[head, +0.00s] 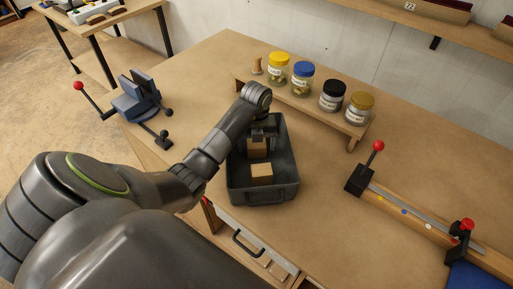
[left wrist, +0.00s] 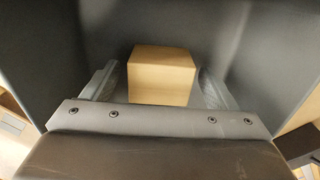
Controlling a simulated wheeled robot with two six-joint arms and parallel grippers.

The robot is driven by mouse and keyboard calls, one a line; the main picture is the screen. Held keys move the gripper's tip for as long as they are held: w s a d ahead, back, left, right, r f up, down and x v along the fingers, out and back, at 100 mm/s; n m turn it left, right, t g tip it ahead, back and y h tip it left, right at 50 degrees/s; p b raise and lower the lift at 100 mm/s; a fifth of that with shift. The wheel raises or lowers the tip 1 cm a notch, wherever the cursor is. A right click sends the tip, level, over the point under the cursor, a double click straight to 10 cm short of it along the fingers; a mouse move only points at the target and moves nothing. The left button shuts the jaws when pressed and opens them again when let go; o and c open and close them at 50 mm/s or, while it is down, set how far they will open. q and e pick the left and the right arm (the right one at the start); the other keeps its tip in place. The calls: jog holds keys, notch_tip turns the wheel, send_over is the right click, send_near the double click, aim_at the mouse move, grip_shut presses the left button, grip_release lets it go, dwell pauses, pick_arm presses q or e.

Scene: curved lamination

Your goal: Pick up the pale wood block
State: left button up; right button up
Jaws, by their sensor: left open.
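A dark grey bin (head: 290,160) stands on the workbench. Two wooden blocks are in it: a pale wood block (head: 262,172) toward the near end and a browner-looking block (head: 257,148) just behind it, partly under my left gripper (head: 262,133). My left gripper points down into the bin. In the left wrist view its jaws (left wrist: 160,88) are open, with a wooden block (left wrist: 162,75) between and just beyond the fingers, a gap showing on each side. I cannot tell for sure which of the two blocks this is. My right gripper is not in view.
The bin's walls surround the gripper closely. A low shelf (head: 305,103) with several lidded jars is behind the bin. A blue vise (head: 137,100) is at left, and a rail with red-knobbed clamps (head: 415,213) at right. Bare bench lies between bin and rail.

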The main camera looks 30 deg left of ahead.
pick_arm(q)
jog(key=c, duration=1.1)
